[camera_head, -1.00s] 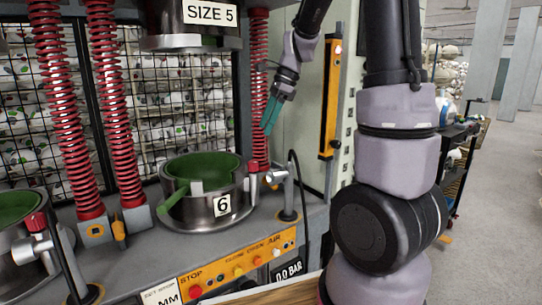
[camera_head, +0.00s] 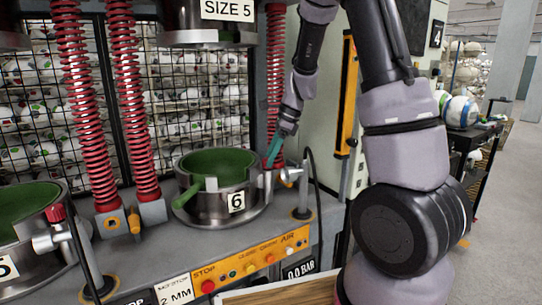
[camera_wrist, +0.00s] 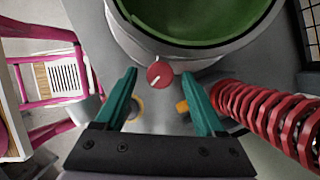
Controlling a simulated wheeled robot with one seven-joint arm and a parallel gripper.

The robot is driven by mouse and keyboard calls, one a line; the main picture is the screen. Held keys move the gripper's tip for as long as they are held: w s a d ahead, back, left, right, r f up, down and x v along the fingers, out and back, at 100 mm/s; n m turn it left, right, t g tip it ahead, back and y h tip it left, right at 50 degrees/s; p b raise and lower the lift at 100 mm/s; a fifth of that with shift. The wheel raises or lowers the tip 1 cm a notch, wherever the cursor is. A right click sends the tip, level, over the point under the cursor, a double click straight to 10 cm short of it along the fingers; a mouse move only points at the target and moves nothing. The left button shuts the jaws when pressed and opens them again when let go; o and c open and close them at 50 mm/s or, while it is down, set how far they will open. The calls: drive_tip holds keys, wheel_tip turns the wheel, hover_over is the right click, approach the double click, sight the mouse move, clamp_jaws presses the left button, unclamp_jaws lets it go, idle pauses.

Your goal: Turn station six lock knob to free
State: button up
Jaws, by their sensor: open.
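The station six lock knob is a round red knob with a white mark (camera_wrist: 160,74). In the wrist view it sits just below the rim of the station six mould, between and beyond my fingertips. In the head view my gripper covers most of it. The station six mould (camera_head: 235,203) is a steel ring with a green inside and a "6" label. My gripper (camera_wrist: 160,80) has two teal fingers, spread open with nothing between them. In the head view my gripper (camera_head: 272,160) points down at the mould's right side. I cannot tell whether it touches the knob.
A red spring (camera_head: 276,70) stands close behind my gripper. A silver valve fitting (camera_head: 291,176) and a black hose (camera_head: 316,185) are just right of it. An orange button panel (camera_head: 255,262) runs along the front. Another mould (camera_head: 28,225) stands at left.

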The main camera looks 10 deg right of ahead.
clamp_jaws()
drive_tip(key=shift+w+n, duration=0.1)
drive_tip(key=shift+n, duration=0.3)
drive_tip(key=n+g, duration=0.1)
drive_tip(key=n, duration=0.1)
drive_tip(key=shift+w+n, duration=0.1)
drive_tip(key=shift+n, duration=0.2)
drive_tip(key=shift+w+n+g, duration=0.15)
drive_tip(key=shift+n+g, duration=0.65)
drive_tip(key=shift+n, duration=1.1)
